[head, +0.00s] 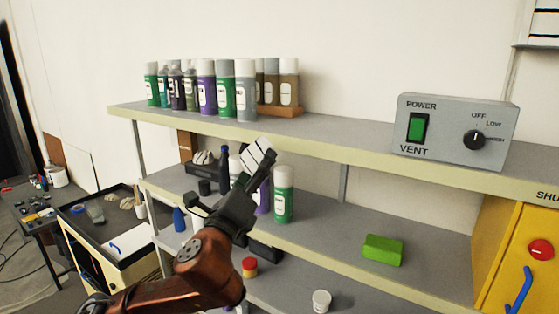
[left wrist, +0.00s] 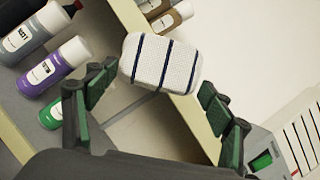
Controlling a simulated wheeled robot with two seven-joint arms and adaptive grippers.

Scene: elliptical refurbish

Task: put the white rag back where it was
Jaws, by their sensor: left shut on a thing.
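The white rag (head: 256,154) with dark stripes is held at the end of my left gripper (head: 247,178), in front of the shelves. In the left wrist view the rag (left wrist: 162,65) shows as a rounded white pad with dark blue lines, between the two green-padded fingers of my left gripper (left wrist: 158,98). The gripper is shut on it. In the head view the rag sits just below the front edge of the top shelf (head: 345,144). My right gripper is in neither view.
Several spray cans (head: 206,88) crowd the top shelf's left part, beside a grey vent switch box (head: 456,133) at right. The middle shelf (head: 330,226) holds a green can (head: 284,195) and a green block (head: 382,249), with free room between. A yellow cabinet (head: 500,250) stands at right.

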